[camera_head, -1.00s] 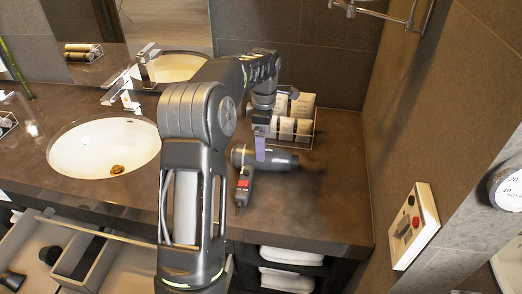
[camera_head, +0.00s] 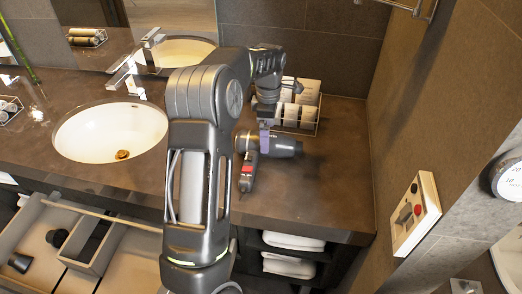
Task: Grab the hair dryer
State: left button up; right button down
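A dark grey hair dryer (camera_head: 282,147) lies on the brown vanity top (camera_head: 330,190), to the right of the sink. Its barrel points right, and its handle (camera_head: 247,175), with a red patch, points toward the front edge. My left arm comes up from below, left of the middle, and bends right. Its gripper (camera_head: 265,140) points down at the dryer's barrel, with a purplish finger over or against it. The arm hides part of the gripper, so I cannot tell whether it grips the barrel. My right gripper is out of view.
A wire basket of toiletries (camera_head: 300,115) stands just behind the dryer. The white sink (camera_head: 110,131) and faucet (camera_head: 125,75) are to the left. A wall with a switch panel (camera_head: 414,215) bounds the right. An open drawer (camera_head: 85,245) juts out at lower left. The counter right of the dryer is clear.

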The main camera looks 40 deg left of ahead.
pick_arm(q)
notch_tip(320, 180, down, 4)
jog(key=shift+s+a+f+p, duration=0.1)
jog(key=shift+f+p, duration=0.05)
jog(key=shift+p, duration=0.8)
jog(key=shift+f, duration=0.4)
jog(key=shift+c, duration=0.6)
grip_shut()
jog(key=shift+r, duration=0.15)
